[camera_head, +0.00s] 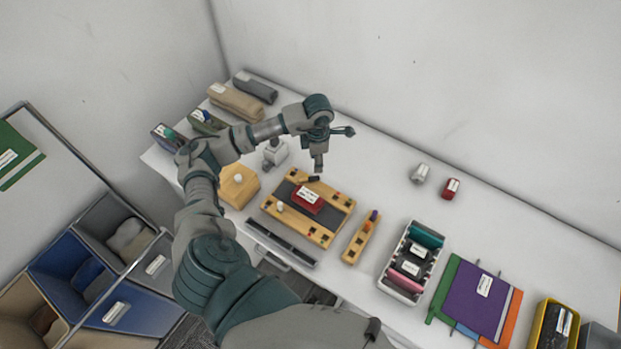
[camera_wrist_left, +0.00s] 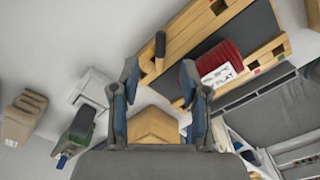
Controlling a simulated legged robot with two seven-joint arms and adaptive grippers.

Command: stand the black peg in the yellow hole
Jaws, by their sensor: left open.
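The wooden board (camera_head: 335,232) with a dark middle panel lies on the white table, with small holes and colour marks along its wooden strips. A short black peg (camera_head: 313,179) is at its far strip; in the left wrist view the black peg (camera_wrist_left: 160,45) sticks up from the wood. My left gripper (camera_head: 334,150) is above and beyond that far edge. In the left wrist view its two fingers (camera_wrist_left: 158,82) are apart with nothing between them, pointing toward the peg's side of the board. I cannot make out which hole is yellow. My right gripper is not in view.
A red labelled block (camera_head: 307,199) and a pale knob (camera_head: 280,206) sit on the board. A wooden block (camera_head: 238,188) stands left, a narrow peg strip (camera_head: 355,243) right. A tray (camera_head: 398,288) is farther right. The far right-centre of the table is mostly clear.

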